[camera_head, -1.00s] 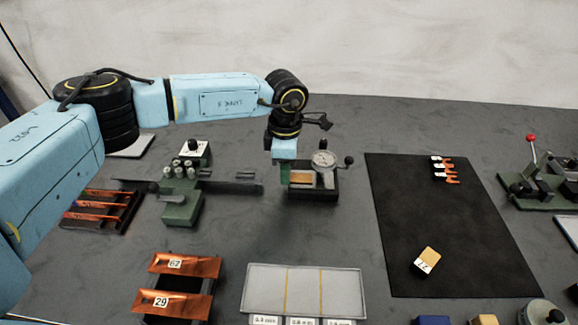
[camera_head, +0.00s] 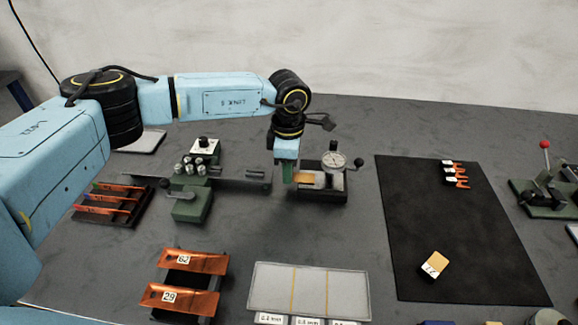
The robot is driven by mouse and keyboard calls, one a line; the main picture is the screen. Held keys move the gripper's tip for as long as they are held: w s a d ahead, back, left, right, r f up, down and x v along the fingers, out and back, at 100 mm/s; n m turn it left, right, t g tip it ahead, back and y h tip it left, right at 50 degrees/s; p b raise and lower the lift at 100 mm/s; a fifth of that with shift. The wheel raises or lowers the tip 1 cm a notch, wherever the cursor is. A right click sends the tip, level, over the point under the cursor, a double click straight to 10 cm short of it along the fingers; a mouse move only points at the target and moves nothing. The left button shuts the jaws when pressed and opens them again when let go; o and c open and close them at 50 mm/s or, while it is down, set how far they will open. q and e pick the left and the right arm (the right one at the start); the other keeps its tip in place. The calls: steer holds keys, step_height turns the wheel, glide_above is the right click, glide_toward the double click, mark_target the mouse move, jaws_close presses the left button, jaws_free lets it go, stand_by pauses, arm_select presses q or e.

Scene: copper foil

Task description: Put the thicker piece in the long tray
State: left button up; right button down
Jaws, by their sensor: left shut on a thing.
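My left gripper (camera_head: 288,176) points down at the left side of the dial gauge (camera_head: 322,182). Copper strips labelled 62 (camera_head: 195,262) and 29 (camera_head: 180,298) lie across a dark stand at the front left. A pale, wide tray (camera_head: 308,290) with three sections and thickness labels stands at the front centre. I cannot tell the strips' thickness by eye. My right gripper is not in view.
A green device (camera_head: 192,205) with a long rail stands left of the gauge. A black mat (camera_head: 430,225) at right bears a labelled block (camera_head: 434,264) and small orange clips (camera_head: 456,174). A red-knobbed press (camera_head: 547,190) stands far right.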

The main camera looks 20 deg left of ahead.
arm_select(q)
steer(key=shift+r, duration=0.1)
steer(key=shift+r+p, duration=2.25)
steer(key=shift+r, duration=1.2)
